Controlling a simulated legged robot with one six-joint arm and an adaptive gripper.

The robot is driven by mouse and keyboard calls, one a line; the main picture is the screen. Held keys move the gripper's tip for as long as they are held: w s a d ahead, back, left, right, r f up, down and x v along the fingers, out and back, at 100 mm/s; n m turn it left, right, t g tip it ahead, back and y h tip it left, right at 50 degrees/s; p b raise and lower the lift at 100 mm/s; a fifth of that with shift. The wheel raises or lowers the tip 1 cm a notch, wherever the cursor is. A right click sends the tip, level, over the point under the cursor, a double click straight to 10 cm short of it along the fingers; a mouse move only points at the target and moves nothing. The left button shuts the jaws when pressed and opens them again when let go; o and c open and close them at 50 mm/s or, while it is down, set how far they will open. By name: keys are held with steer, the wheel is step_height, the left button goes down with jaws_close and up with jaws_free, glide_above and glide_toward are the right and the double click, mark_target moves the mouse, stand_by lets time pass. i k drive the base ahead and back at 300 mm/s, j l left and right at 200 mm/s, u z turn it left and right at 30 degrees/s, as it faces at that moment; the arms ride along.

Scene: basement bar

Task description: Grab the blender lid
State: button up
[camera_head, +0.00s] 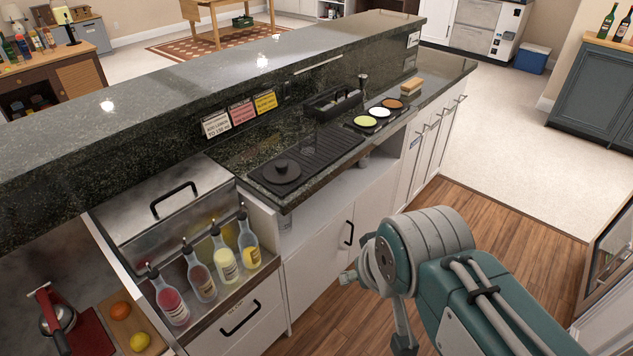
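A dark round lid with a knob on top (282,170), which looks like the blender lid, lies at the near left end of a black ribbed mat (322,150) on the lower granite counter. My gripper (376,312) is in front of the counter, lower and to the right of the lid. Its two grey fingers look spread apart, with nothing seen between them. It is well clear of the lid. Part of the gripper is hidden behind my own wrist.
A black caddy (333,103), colored round tubs (379,112) and a sponge (411,86) stand behind the mat. Sauce bottles (223,253) stand at the left by a metal lidded bin (164,212). A raised granite ledge (245,70) runs behind. Wooden floor (480,210) is clear at right.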

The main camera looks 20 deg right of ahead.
mark_target(279, 172)
steer(key=i+j, duration=0.75)
steer(key=i, duration=0.15)
